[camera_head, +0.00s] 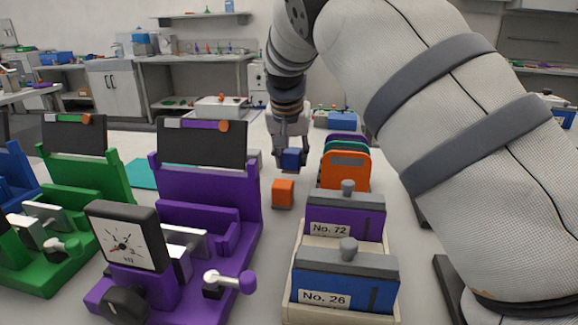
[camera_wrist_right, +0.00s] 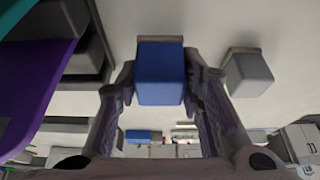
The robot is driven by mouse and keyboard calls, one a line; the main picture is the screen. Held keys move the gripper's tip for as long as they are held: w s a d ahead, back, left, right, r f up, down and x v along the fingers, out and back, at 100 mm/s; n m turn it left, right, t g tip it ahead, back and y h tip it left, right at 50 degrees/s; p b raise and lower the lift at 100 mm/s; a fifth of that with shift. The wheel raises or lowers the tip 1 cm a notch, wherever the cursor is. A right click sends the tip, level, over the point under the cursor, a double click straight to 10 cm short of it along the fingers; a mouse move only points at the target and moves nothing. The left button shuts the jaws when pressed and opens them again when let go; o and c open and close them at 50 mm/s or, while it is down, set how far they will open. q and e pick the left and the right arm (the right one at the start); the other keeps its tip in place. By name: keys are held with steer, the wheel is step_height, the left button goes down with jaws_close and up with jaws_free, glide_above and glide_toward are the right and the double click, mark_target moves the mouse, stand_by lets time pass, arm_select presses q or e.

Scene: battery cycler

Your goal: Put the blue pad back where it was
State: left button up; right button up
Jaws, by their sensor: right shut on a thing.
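A blue block (camera_head: 291,159), which I take to be the blue pad, is between the fingers of my right gripper (camera_head: 291,162), beyond an orange block. In the right wrist view the blue pad (camera_wrist_right: 160,77) sits between both fingertips, with a tan strip along its upper edge. My right gripper (camera_wrist_right: 158,85) is shut on it. I cannot tell whether the pad touches the table. My left gripper is not in view.
An orange block (camera_head: 283,194) stands nearer than the pad, and a grey block (camera_wrist_right: 248,73) stands beside it. A rack of orange, teal and purple plates (camera_head: 345,168) is to the right. A purple fixture (camera_head: 205,190) is to the left. Labelled boxes (camera_head: 345,280) stand in front.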

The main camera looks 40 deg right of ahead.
steer(key=shift+w+f, duration=0.1)
steer(key=shift+f, duration=1.15)
steer(key=shift+f, duration=0.2)
steer(key=o, duration=1)
steer(key=shift+o, duration=0.2)
steer(key=shift+r, duration=0.15)
steer(key=p+v, duration=0.1)
steer(key=v, duration=1.1)
